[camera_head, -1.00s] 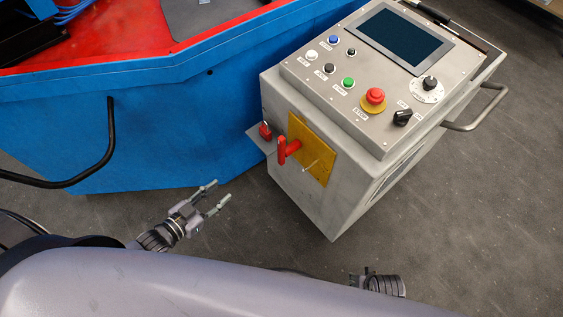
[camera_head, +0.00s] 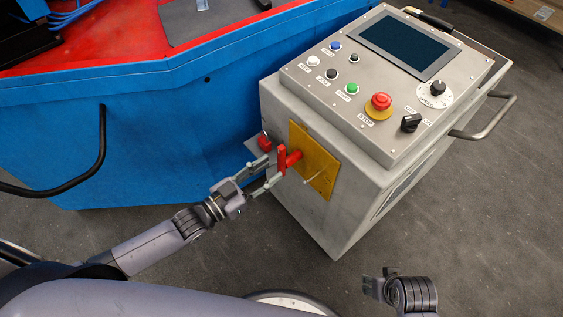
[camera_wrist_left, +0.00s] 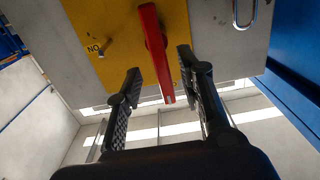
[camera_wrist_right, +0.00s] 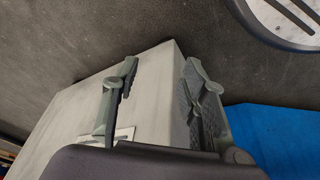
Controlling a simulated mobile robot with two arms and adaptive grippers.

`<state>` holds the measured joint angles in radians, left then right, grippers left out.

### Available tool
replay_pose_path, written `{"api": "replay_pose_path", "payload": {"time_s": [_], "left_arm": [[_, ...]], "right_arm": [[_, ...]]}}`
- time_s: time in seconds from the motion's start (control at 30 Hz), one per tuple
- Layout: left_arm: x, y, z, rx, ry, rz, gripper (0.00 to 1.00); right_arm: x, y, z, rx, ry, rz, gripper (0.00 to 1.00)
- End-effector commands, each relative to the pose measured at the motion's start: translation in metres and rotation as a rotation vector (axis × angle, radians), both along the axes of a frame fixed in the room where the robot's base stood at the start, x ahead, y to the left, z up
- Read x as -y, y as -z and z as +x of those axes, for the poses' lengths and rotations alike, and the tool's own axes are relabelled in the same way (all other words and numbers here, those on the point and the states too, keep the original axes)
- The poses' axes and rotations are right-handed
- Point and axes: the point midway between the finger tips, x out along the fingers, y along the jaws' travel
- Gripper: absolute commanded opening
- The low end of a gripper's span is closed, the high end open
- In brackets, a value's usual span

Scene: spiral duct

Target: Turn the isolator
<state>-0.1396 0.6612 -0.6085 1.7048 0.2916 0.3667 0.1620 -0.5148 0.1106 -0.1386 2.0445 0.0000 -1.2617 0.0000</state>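The isolator's red handle (camera_head: 282,159) stands out from a yellow plate (camera_head: 322,172) on the side of the grey control cabinet. My left gripper (camera_head: 267,172) is open, with its fingertips close to the handle. In the left wrist view, the red handle (camera_wrist_left: 154,50) lies between the two spread fingers of my left gripper (camera_wrist_left: 160,75), with gaps visible on both sides. The yellow plate (camera_wrist_left: 107,25) is behind it. My right gripper (camera_head: 374,286) is low in the head view, away from the cabinet front. Its fingers (camera_wrist_right: 160,72) are apart and empty in the right wrist view.
A red padlock (camera_head: 265,143) hangs on a bracket left of the handle. The cabinet top carries a screen (camera_head: 405,45), several buttons and a red stop button (camera_head: 380,101). A blue machine (camera_head: 150,125) stands at left. Grey floor (camera_head: 480,230) is clear at right.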

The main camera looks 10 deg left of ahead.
Motion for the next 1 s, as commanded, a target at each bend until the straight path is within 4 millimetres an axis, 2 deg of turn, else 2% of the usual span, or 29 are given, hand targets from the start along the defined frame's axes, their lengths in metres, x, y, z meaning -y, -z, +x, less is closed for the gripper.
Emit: {"api": "replay_pose_path", "payload": {"time_s": [0.1,0.3,0.67,1.0], "left_arm": [[0.014,0.0,0.019,0.004,0.0,-0.002,0.35],[0.028,0.0,0.036,0.002,0.0,-0.001,0.35],[0.032,0.001,0.04,-0.001,-0.001,0.001,0.35],[0.031,0.0,0.04,-0.001,0.0,0.001,0.14]], "right_arm": [[0.0,-0.01,0.001,0.007,0.001,0.001,0.4],[0.001,-0.022,0.0,0.012,0.002,0.001,0.4],[0.001,-0.026,0.001,0.015,0.002,0.0,0.4],[0.001,-0.026,0.001,0.016,0.003,0.001,0.4]]}}
